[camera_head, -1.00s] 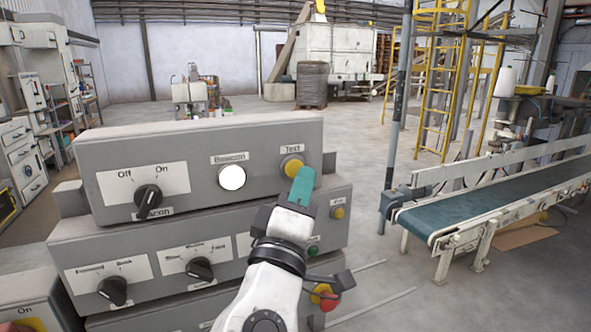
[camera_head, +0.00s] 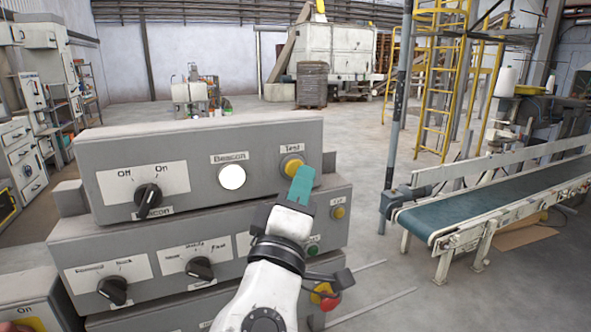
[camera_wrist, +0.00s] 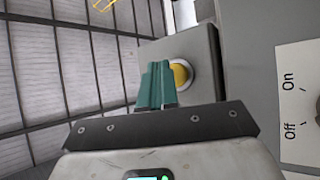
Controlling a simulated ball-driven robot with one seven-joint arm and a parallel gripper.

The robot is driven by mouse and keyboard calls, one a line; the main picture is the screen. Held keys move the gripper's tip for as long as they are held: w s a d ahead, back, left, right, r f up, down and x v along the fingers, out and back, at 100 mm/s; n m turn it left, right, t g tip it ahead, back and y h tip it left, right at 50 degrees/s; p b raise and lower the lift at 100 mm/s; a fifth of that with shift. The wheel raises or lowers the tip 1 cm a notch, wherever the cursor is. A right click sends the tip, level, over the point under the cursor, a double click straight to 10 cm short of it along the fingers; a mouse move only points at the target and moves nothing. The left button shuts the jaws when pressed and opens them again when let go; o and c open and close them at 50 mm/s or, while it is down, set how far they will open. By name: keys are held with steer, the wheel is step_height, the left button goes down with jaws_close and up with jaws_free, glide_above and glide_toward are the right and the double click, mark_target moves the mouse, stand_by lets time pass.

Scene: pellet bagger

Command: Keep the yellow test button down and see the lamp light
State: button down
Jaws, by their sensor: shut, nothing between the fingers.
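The yellow test button (camera_head: 290,164) sits in a pale ring under the label "Test", on the right of the top grey control box (camera_head: 262,187). The round lamp (camera_head: 232,177), labelled "Beacon", shows as a flat bright white disc left of it. My gripper (camera_head: 303,172) is shut and empty, its teal fingertips just in front of the button's lower right edge. In the wrist view the fingertips (camera_wrist: 157,68) overlap one side of the yellow button (camera_wrist: 181,75). I cannot tell whether they touch it or whether it is pressed.
A black Off/On knob (camera_head: 148,197) is on the same box. A second box below carries another knob (camera_head: 199,268), a small yellow button (camera_head: 338,212) and a green one (camera_head: 313,250). A red knob (camera_head: 328,302) is beside my wrist. A conveyor (camera_head: 470,213) stands to the right across open floor.

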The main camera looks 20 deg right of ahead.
steer(key=shift+w, duration=0.35)
steer(key=shift+w+b, duration=0.4)
steer(key=shift+w, duration=0.05)
stand_by(0.7)
steer(key=shift+s, duration=0.1)
stand_by(2.0)
steer(key=shift+s, duration=0.8)
steer(key=s, duration=0.5)
stand_by(0.5)
